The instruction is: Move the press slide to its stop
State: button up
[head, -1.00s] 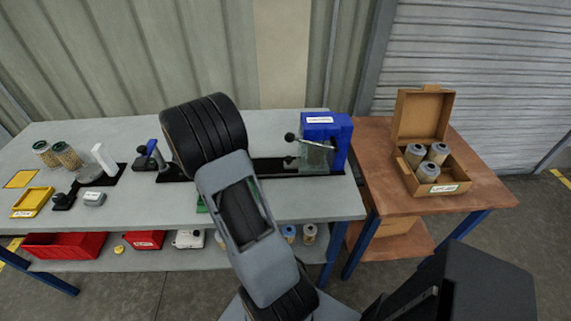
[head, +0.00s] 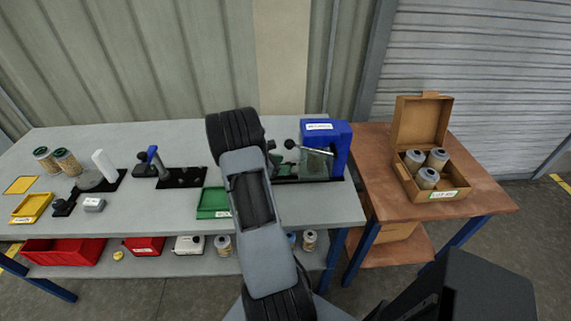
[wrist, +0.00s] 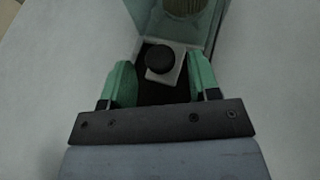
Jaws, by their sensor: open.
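The press is a blue housing (head: 338,150) with a white label, a lever with a dark ball and a clear guard (head: 316,163), at the bench's right end. Its black base (head: 182,178) runs left behind my arm. In the wrist view, a black round knob (wrist: 160,58) stands on a small pale block (wrist: 178,72), which looks like the slide. My gripper (wrist: 160,66) is open, with one green finger on each side of the knob and a gap visible at both sides. A ribbed round part (wrist: 186,6) shows inside the clear guard ahead. In the head view, my arm hides the slide.
A green tray (head: 212,203) lies left of my arm. A blue-handled device (head: 153,160), a yellow tray (head: 32,206) and jars (head: 66,160) stand further left. An open cardboard box (head: 435,193) with cartridges sits on the wooden table at right.

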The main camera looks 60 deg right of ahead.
jog(key=shift+x, duration=1)
grip_shut()
